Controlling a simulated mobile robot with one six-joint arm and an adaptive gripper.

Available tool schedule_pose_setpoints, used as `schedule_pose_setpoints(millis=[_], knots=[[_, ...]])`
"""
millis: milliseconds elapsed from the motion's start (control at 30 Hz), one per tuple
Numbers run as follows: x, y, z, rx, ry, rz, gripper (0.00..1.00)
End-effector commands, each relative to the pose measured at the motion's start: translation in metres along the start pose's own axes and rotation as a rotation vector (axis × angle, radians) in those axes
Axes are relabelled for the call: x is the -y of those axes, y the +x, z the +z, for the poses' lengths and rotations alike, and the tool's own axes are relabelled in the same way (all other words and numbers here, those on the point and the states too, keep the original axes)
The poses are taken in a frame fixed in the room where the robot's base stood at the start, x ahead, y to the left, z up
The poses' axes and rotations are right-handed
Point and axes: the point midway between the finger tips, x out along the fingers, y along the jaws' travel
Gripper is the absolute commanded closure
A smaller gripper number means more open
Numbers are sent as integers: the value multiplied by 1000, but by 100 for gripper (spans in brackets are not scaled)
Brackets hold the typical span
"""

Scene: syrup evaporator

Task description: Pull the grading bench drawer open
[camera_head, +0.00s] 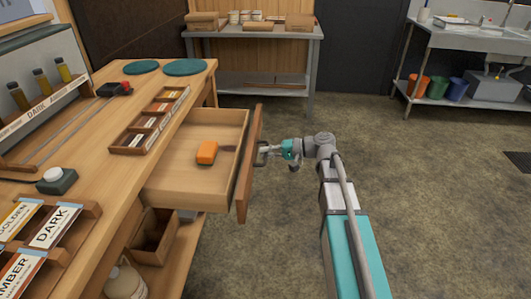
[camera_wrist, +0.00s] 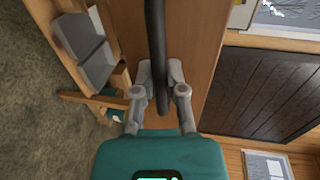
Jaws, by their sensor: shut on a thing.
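The grading bench drawer (camera_head: 190,188) stands pulled out from the bench (camera_head: 113,108), and its inside shows. An orange object (camera_head: 207,152) lies in it, with a small dark item beside it. The drawer's wooden front (camera_head: 247,175) faces right, and it fills the middle of the wrist view (camera_wrist: 203,60). My gripper (camera_head: 265,152) is at the outer side of that front. In the wrist view my gripper (camera_wrist: 160,85) has its fingers on both sides of the dark bar handle (camera_wrist: 155,35) and is shut on it.
Label racks (camera_head: 150,125), bottles (camera_head: 40,82) and teal discs (camera_head: 185,67) are on the bench top. A metal table (camera_head: 255,33) stands at the back, and a sink unit (camera_head: 465,38) with buckets is at the back right.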

Motion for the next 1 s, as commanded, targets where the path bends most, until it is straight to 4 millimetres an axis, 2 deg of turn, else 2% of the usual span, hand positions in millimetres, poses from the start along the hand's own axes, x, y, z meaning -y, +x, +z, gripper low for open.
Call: schedule_pose_setpoints(millis=[67, 100, 267, 300, 767, 1000], knots=[[-2, 2, 2, 6, -1, 7, 100], [-1, 2, 2, 7, -1, 7, 81], [-1, 3, 1, 6, -1, 5, 51], [-1, 3, 1, 6, -1, 4, 49], [0, 2, 0, 2, 0, 1, 49], [1, -12, -14, -59, 42, 2, 49]])
